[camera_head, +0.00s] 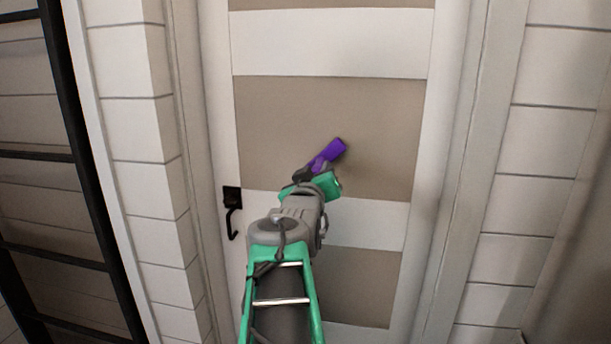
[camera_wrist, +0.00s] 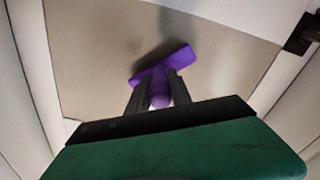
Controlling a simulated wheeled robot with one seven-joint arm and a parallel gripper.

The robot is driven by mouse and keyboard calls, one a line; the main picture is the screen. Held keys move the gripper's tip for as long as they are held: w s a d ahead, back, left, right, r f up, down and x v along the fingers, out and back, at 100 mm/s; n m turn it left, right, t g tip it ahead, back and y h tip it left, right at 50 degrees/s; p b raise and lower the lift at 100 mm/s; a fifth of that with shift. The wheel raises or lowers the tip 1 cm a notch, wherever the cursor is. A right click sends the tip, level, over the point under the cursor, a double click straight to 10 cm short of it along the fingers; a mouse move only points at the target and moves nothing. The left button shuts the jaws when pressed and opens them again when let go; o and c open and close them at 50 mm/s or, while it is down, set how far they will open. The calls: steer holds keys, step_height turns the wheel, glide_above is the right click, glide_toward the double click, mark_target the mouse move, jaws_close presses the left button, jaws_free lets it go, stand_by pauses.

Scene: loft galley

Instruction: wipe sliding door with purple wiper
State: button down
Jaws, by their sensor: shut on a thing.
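The purple wiper (camera_head: 327,154) is in my gripper (camera_head: 310,172), in front of the door's beige middle panel. In the wrist view the wiper's wide head (camera_wrist: 180,58) lies at or very near the panel, and the round end of its handle sits between the two dark fingers of my gripper (camera_wrist: 159,92). The fingers are shut on the handle. The door (camera_head: 390,130) is white with beige panels and stands upright. I cannot tell for sure whether the wiper head touches the panel. My arm hides part of the door's lower half.
A black door handle (camera_head: 232,210) sticks out at the door's left edge and also shows at the upper right of the wrist view (camera_wrist: 303,34). White plank walls (camera_head: 555,150) stand on both sides. A black frame (camera_head: 75,150) is at the far left. The panel around the wiper is clear.

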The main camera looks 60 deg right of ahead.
steer(key=s+d+b, duration=0.3)
steer(key=s, duration=0.4)
stand_by(0.6)
steer(key=shift+s+f+b, duration=0.1)
steer(key=shift+b, duration=0.2)
steer(key=b+v, duration=0.4)
steer(key=v, duration=0.1)
steer(key=shift+s+a, duration=0.2)
steer(key=shift+a, duration=0.15)
